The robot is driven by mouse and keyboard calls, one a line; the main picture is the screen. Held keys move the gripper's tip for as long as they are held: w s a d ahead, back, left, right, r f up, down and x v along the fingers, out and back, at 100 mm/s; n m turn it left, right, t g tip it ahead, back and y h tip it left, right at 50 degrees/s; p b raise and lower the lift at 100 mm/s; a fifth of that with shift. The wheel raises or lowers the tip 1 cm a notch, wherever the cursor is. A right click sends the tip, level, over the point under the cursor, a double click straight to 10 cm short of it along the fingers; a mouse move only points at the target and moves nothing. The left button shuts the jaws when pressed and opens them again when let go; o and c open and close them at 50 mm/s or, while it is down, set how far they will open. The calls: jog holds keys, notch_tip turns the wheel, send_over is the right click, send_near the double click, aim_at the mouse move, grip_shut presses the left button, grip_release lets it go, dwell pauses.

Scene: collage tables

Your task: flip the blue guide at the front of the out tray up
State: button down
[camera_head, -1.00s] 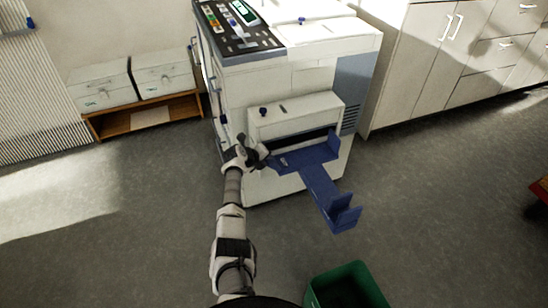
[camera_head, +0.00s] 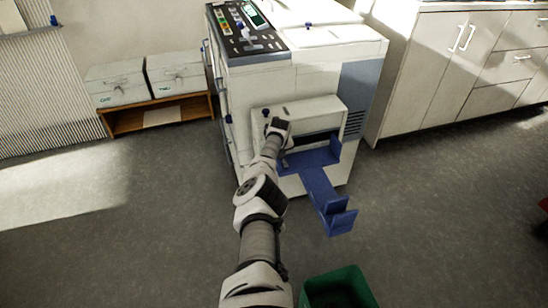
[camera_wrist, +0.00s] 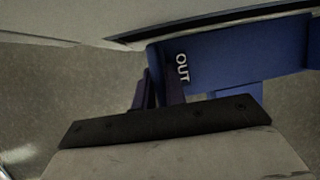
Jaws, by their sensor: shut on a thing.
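The blue out tray (camera_head: 319,178) juts from the side of the white copier. In the wrist view the tray (camera_wrist: 235,52) shows white letters "OUT" near its left end. My gripper (camera_wrist: 158,92) is at that left end, its two dark fingers close together and shut on the blue guide there. The fingers hide most of the guide, and its angle cannot be told. In the head view my gripper (camera_head: 278,122) is at the tray's left side, in front of the copier, and its fingertips are hidden.
The copier (camera_head: 320,70) stands directly behind the tray. Upright blue stops (camera_head: 338,215) are at the tray's outer end. A green bin (camera_head: 340,288) is on the floor near my arm. A low wooden shelf (camera_head: 160,120) stands left, white cabinets (camera_head: 440,75) right.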

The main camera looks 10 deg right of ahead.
jog(key=shift+d+f+y+b, duration=0.1)
jog(key=shift+d+y+b, duration=0.05)
jog(key=shift+y+b, duration=0.2)
dwell(0.6)
jog(key=c, duration=1.4)
grip_release()
jog(key=shift+d, duration=0.15)
jog(key=shift+c, duration=0.2)
jog(key=p+v, duration=0.1)
jog(key=p, duration=0.1)
jog(key=p+v, duration=0.1)
jog(key=shift+w+r+p, duration=0.15)
jog(key=shift+r+p, duration=0.2)
jog(key=p+v, duration=0.4)
jog(key=p, duration=0.1)
jog(key=shift+p, duration=0.4)
jog(key=shift+p+v, duration=0.8)
jog(key=shift+v, duration=0.4)
jog(key=shift+d+v, duration=0.2)
jog(key=shift+v, duration=2.25)
